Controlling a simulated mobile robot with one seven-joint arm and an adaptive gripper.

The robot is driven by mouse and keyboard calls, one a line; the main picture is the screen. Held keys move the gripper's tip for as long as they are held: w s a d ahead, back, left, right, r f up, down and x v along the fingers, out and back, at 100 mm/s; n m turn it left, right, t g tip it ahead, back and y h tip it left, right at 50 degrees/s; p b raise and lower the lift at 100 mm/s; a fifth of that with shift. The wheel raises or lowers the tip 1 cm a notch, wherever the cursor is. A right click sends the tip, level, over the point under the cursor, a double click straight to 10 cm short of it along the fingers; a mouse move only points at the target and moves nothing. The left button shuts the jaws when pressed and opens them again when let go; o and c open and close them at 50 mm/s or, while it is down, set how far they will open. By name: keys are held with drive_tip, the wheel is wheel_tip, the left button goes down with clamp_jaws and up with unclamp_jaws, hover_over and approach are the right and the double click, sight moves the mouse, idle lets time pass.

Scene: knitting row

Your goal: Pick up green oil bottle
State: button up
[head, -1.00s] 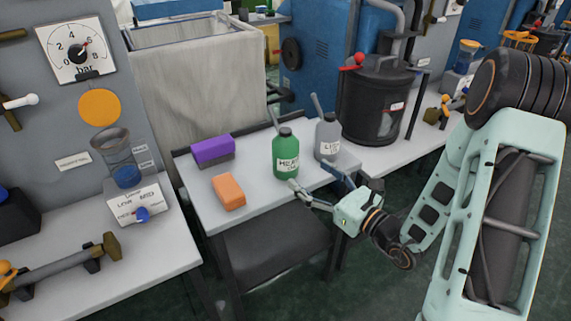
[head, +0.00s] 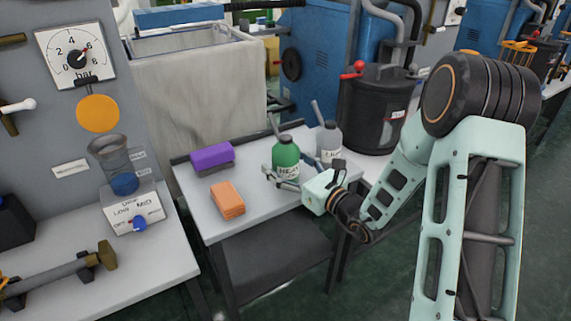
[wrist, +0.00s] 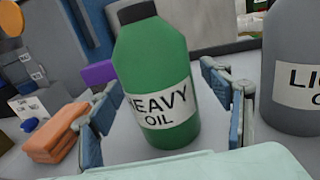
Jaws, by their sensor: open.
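The green oil bottle (head: 286,152) stands upright on the small grey table, with a dark cap and a white label. In the wrist view the bottle (wrist: 155,75) fills the middle, and its label reads "HEAVY OIL". My gripper (head: 288,178) is open at the front of the bottle. In the wrist view one finger (wrist: 95,125) is left of the bottle and the other (wrist: 222,98) is right of it, with gaps showing. The lower part of the bottle is partly hidden by my gripper in the head view.
A grey bottle (head: 329,142) stands close on the right, labelled "LI..." in the wrist view (wrist: 292,75). A black drum (head: 375,115) stands behind right.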

drive_tip(key=c, duration=1.5)
drive_tip(key=shift+r, duration=0.1)
